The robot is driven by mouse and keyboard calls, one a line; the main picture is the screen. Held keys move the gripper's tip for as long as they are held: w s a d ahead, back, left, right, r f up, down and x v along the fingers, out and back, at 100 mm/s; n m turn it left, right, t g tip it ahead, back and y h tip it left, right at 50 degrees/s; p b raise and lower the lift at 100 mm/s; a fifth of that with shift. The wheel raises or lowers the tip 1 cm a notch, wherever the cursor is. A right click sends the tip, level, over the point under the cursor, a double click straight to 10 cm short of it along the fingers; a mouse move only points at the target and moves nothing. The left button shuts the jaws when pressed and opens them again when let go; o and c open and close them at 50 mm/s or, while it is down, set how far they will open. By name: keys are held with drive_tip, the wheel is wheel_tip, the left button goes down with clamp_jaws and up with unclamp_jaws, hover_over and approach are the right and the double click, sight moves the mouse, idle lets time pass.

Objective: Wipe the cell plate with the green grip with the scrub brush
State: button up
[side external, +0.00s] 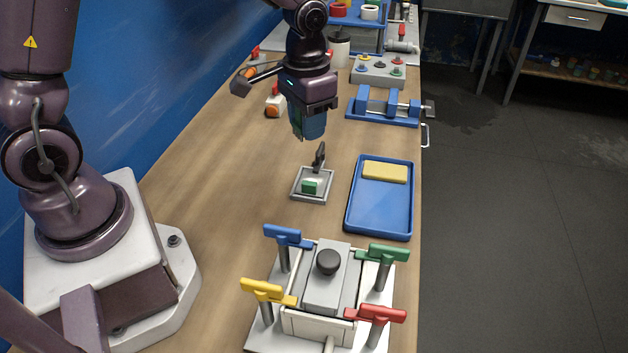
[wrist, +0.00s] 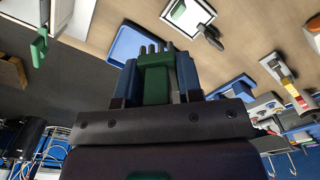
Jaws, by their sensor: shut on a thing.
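My gripper (side external: 310,130) hangs above the bench, behind and above a small grey square dish. Between its blue fingers in the wrist view (wrist: 158,75) is a green block with dark bristle-like prongs at its far end, which looks like the scrub brush (wrist: 154,86). In the side view the fingers mostly hide it. A small green grip (side external: 310,187) with a pale patch beside it sits in the grey dish (side external: 296,193); this looks like the cell plate. A dark upright lever stands at the dish's back edge. The held block is apart from the dish.
A blue tray (side external: 379,222) with a yellow sponge-like block (side external: 385,171) lies right of the dish. A press (side external: 326,280) with blue, green, yellow and red T-handles stands in front. A blue vise (side external: 385,106) and a button box (side external: 377,70) are behind. Bare bench lies left of the dish.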

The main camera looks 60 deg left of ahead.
sight(299, 182)
drive_tip(key=shift+s+a+f, duration=0.1)
drive_tip(key=shift+a+f, duration=0.05)
drive_tip(key=shift+f, duration=0.15)
drive_tip(key=shift+w+a+f+n, duration=0.4)
drive_tip(key=shift+a+f+n, duration=1)
drive_tip(key=shift+f, duration=1.2)
drive_tip(key=shift+w+a+f+n, duration=0.4)
drive_tip(key=shift+a+f+n, duration=0.95)
drive_tip(key=shift+f, duration=1.2)
drive_tip(key=shift+w+a+f+n, duration=0.4)
drive_tip(key=shift+a+f+n, duration=0.55)
drive_tip(key=shift+f+n, duration=1.25)
drive_tip(key=shift+w+d+f+m, duration=0.15)
drive_tip(key=shift+f+m, duration=0.1)
drive_tip(key=shift+f, duration=0.3)
drive_tip(key=shift+w+d+f+m, duration=0.1)
drive_tip(key=shift+f+m, duration=0.1)
drive_tip(key=shift+f, duration=0.3)
drive_tip(key=shift+c, duration=0.4)
drive_tip(key=shift+w+d+f, duration=0.1)
drive_tip(key=shift+w+d, duration=1.9)
drive_tip(key=shift+s+a, duration=2.25)
drive_tip(key=shift+r, duration=4.05)
